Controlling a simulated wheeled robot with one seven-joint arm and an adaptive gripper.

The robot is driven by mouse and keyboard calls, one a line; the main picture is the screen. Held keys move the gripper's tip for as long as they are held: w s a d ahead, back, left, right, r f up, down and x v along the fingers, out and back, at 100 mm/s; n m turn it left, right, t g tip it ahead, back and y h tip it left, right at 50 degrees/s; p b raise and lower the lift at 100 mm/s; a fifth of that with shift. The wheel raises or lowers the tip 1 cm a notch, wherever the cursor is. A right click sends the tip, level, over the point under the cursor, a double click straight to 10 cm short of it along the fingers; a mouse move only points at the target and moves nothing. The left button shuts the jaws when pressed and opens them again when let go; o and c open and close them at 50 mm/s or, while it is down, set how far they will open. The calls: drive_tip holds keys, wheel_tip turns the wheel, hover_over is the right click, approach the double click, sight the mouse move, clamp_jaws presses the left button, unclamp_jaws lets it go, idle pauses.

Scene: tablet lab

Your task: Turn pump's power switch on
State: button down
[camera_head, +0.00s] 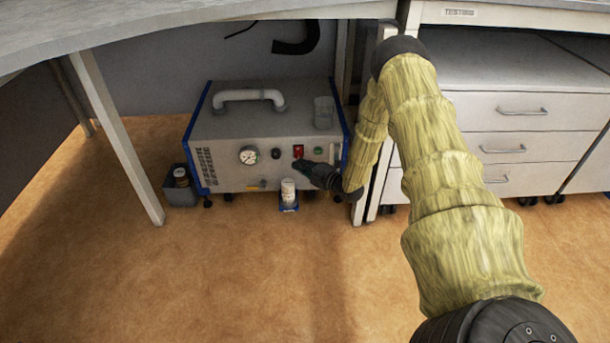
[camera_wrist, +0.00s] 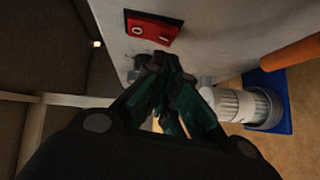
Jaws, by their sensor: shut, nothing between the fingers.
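The pump (camera_head: 266,140) is a grey box with blue edges, a pressure gauge and a top handle, standing on the floor under the table. Its red power switch (camera_head: 298,152) is on the front panel; in the wrist view the red switch (camera_wrist: 153,28) shows large, with a white ring mark and a white line mark. My gripper (camera_head: 300,165) is in front of the panel, just below the switch. In the wrist view its closed fingertips (camera_wrist: 160,62) are below the switch, close to the panel. I cannot tell whether they touch it. The gripper holds nothing.
A table leg (camera_head: 118,135) stands left, and a drawer cabinet (camera_head: 515,115) right. The floor in front is clear.

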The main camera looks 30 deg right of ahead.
drive_tip(key=shift+w+d+f, duration=0.1)
drive_tip(key=shift+w+d, duration=0.3)
drive_tip(key=shift+w, duration=0.25)
drive_tip(key=shift+f, duration=0.1)
drive_tip(key=s+f+p, duration=0.1)
drive_tip(key=s+p, duration=0.3)
drive_tip(key=s, duration=0.8)
drive_tip(key=shift+s+d+f+n, duration=0.3)
drive_tip(key=shift+f, duration=0.1)
idle(0.3)
